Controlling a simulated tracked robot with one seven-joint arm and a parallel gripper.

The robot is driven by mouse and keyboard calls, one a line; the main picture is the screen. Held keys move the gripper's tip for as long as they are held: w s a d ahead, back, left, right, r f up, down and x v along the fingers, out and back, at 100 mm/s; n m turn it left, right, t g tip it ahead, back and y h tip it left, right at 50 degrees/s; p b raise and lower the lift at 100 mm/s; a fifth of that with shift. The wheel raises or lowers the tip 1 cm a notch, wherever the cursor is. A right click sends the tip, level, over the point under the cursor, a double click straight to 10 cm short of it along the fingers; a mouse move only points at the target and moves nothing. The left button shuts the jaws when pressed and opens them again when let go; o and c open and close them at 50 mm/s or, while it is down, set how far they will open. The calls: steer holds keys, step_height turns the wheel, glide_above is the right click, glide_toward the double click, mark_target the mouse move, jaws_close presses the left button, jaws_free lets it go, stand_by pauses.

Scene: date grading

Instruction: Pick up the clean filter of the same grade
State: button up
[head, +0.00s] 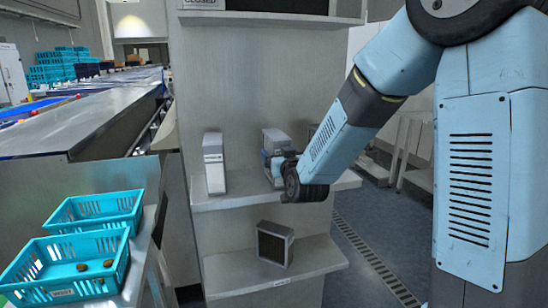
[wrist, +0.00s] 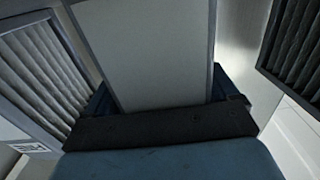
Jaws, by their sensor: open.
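A pale box-shaped filter (head: 214,165) stands upright at the left of the middle shelf. A second pale filter (head: 275,139) stands right of it, its lower part hidden by my gripper (head: 283,166). In the wrist view a plain grey filter face (wrist: 145,50) lies between the fingers of my gripper (wrist: 163,95), which is open. Whether a finger touches it I cannot tell. A filter with light pleats (wrist: 45,65) is on the left, and one with darker pleats (wrist: 293,50) is on the right. A filter with a dark face (head: 271,246) stands on the lower shelf.
The middle shelf (head: 235,193) has bare room between the two pale filters. My arm hides its right part. Teal crates (head: 75,240), one holding a few dates, stand at the lower left. A conveyor (head: 90,115) runs behind them. A floor drain (head: 365,255) lies right of the shelves.

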steer(key=shift+d, duration=0.1)
steer(key=shift+s+a, duration=0.15)
steer(key=shift+a, duration=0.2)
steer(key=c, duration=1.2)
steer(key=shift+o, duration=0.2)
steer(key=shift+r, duration=0.1)
